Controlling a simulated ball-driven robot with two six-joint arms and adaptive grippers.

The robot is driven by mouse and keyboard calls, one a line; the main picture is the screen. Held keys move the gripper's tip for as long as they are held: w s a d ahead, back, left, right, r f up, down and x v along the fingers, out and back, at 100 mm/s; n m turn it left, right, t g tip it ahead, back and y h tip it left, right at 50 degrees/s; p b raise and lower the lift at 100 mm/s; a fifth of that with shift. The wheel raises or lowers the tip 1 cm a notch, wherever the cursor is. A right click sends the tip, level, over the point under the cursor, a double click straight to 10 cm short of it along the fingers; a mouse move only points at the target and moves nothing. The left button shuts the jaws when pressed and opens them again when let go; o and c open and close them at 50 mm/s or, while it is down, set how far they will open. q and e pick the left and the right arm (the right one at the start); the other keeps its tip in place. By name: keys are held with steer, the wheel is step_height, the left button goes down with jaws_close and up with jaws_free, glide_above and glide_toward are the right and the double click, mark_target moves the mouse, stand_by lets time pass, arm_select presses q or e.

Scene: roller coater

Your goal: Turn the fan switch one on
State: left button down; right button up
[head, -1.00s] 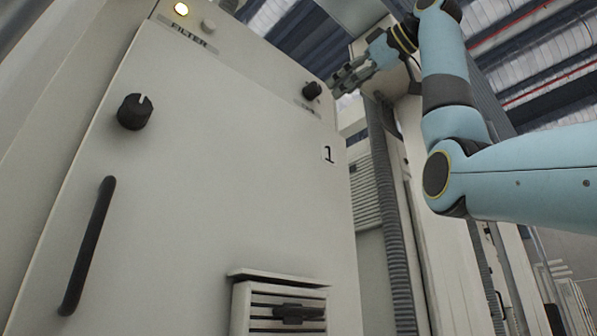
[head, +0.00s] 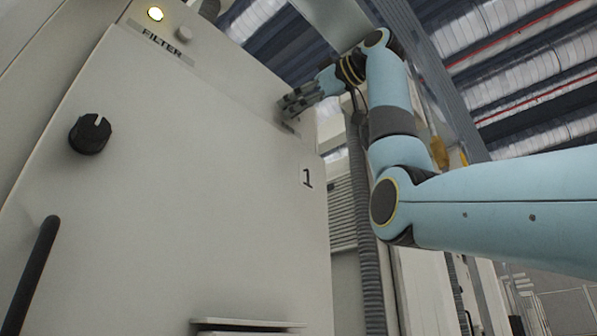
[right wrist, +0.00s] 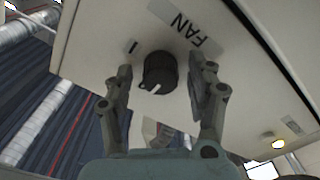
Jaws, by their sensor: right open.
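The fan switch, a black round knob with a white mark, shows in the right wrist view (right wrist: 158,72) beside a label reading FAN. My right gripper (head: 290,106) is at the upper right of the cabinet front. In the right wrist view its two open fingers (right wrist: 163,85) stand on either side of the knob. I cannot tell whether they touch it. The cabinet panel marked 1 (head: 240,180) fills the left and middle of the head view. My left gripper is not in view.
A black latch knob (head: 90,134) and a black handle (head: 33,270) are on the left of the door. A ribbed hose (head: 363,220) runs down right of the cabinet.

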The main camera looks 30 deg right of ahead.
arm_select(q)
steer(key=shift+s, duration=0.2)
arm_select(e)
steer(key=shift+c, duration=0.8)
steer(key=c, duration=1)
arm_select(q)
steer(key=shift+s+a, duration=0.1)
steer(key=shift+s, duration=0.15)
